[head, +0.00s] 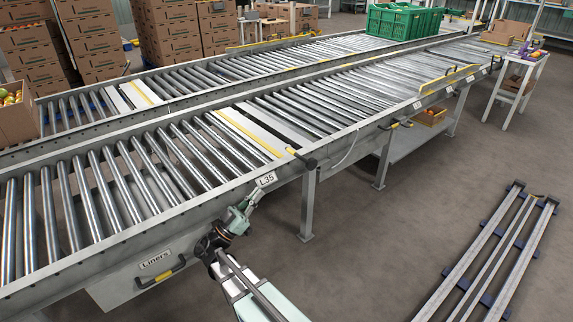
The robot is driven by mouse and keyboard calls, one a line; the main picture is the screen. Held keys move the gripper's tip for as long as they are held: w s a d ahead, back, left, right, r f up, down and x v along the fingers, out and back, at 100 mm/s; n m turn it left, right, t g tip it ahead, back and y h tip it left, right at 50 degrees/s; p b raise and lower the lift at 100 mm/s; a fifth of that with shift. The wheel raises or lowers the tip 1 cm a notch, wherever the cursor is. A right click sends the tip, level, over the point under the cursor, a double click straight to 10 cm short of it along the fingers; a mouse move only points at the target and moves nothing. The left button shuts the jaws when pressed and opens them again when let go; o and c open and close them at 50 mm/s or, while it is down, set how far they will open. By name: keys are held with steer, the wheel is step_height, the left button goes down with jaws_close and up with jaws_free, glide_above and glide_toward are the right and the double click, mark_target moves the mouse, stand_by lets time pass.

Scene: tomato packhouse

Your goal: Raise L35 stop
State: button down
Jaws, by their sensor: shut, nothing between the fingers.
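The L35 label (266,179) is a white tag on the side rail of the near roller conveyor. I take this to be the L35 stop. My gripper (249,200) is shut and empty, outside the rail, just below and left of the label. It is apart from the lever.
A Liners drawer (155,258) with a yellow-gripped handle hangs below the rail, left of my arm. Another lever (396,123) and raised yellow rails (448,78) are farther along. Floor rails (490,250) lie at right.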

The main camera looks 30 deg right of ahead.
steer(key=shift+d, duration=0.1)
steer(key=b+x, duration=0.4)
steer(key=x, duration=0.9)
steer(key=shift+w+d+r, duration=0.15)
steer(key=shift+d+r, duration=0.1)
steer(key=shift+d, duration=0.05)
steer(key=shift+d+r, duration=0.1)
